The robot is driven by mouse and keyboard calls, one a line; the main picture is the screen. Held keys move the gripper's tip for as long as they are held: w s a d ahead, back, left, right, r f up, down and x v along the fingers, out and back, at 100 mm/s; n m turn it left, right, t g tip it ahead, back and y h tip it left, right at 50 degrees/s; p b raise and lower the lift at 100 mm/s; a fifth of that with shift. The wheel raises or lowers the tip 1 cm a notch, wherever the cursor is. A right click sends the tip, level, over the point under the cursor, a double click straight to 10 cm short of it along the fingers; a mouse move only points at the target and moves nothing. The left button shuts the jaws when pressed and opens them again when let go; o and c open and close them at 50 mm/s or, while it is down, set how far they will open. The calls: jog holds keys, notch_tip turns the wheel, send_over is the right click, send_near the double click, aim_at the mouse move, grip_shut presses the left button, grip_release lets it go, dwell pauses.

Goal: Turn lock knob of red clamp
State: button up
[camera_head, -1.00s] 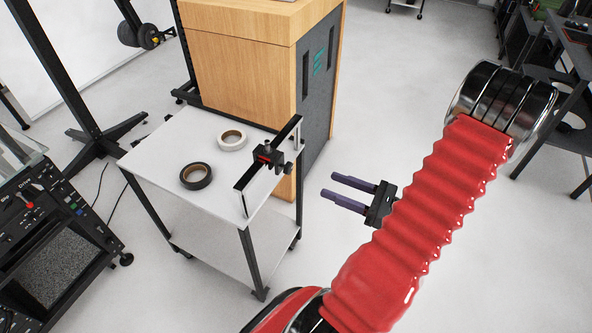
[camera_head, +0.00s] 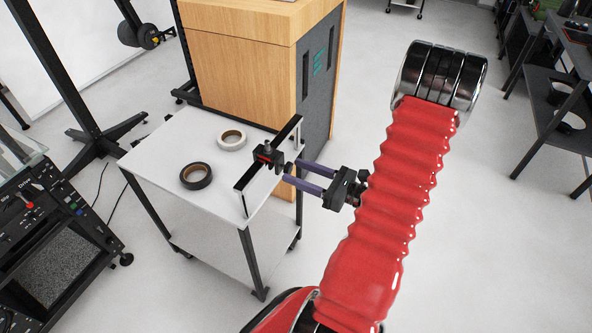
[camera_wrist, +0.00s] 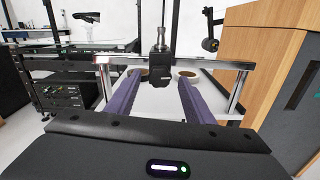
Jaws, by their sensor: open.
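The red clamp (camera_head: 265,157) is a small black block with a red mark, mounted on the rail at the right edge of a white cart. Its black knob (camera_head: 288,167) faces my gripper. In the wrist view the black clamp body (camera_wrist: 161,73) sits in the middle of the rail, between and beyond my fingers. My gripper (camera_head: 291,176) has two purple fingers, spread apart and empty, pointing at the clamp from the right. In the head view the fingertips are close to the knob; I cannot tell whether they touch. The wrist view also shows my gripper (camera_wrist: 158,83).
The white cart (camera_head: 150,165) carries a white tape roll (camera_head: 232,140) and a black tape roll (camera_head: 196,176). The rail (camera_wrist: 225,65) spans the cart's near edge on upright posts. A wooden cabinet (camera_head: 235,60) stands behind the cart.

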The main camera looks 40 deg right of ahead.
jog(key=shift+w+a, duration=0.25)
jog(key=shift+w, duration=0.45)
jog(key=shift+c, duration=0.6)
jog(key=shift+d, duration=0.1)
jog(key=c, duration=0.9)
